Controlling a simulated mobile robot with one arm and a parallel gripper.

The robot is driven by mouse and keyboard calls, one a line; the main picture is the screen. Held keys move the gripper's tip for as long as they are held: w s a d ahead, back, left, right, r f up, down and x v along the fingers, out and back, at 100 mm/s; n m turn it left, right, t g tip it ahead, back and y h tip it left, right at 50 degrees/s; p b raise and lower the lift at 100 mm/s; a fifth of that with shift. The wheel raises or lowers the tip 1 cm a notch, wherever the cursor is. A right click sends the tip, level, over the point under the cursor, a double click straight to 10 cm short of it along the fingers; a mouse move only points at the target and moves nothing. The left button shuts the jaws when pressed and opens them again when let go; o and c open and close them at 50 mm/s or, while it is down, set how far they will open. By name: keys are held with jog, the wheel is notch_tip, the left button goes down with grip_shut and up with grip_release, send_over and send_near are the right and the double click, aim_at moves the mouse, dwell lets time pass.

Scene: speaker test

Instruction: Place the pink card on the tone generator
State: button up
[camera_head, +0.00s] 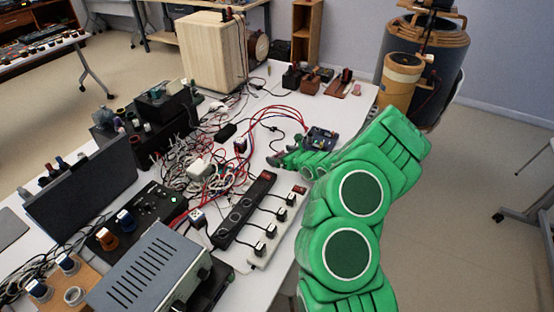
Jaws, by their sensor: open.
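I cannot make out a pink card in this view. I cannot tell for sure which device is the tone generator. A grey vented metal box (152,272) stands at the front left of the white table, and a black box with orange and blue knobs (135,222) is just behind it. My green arm comes in from the lower right. My gripper (284,159) is small in view, open, low over the middle of the table, beside a blue circuit board (322,138). Whether it touches anything is unclear.
Tangled cables (212,165) fill the table's middle. A black power strip (243,207) and a white power strip (277,228) lie near the front. A wooden speaker box (213,52) stands at the back. Large coils (420,55) stand beyond.

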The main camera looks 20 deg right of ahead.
aim_at(278, 154)
jog(key=shift+w+a+f, duration=0.35)
jog(key=shift+w+f, duration=0.1)
jog(key=shift+w, duration=0.1)
jog(key=shift+w+a+f, duration=0.3)
jog(key=shift+w+f, duration=0.1)
jog(key=shift+w, duration=0.1)
jog(key=shift+x, duration=0.85)
jog(key=shift+w+r, duration=0.1)
jog(key=shift+r, duration=0.05)
jog(key=c, duration=1)
jog(key=shift+o, duration=0.2)
jog(key=shift+r, duration=0.6)
notch_tip(278, 154, up, 2)
jog(key=shift+r, duration=0.1)
jog(key=s+a+r, duration=0.1)
jog(key=s+r, duration=0.8)
jog(key=s, duration=0.5)
jog(key=shift+a+r, duration=0.3)
jog(key=shift+a, duration=0.1)
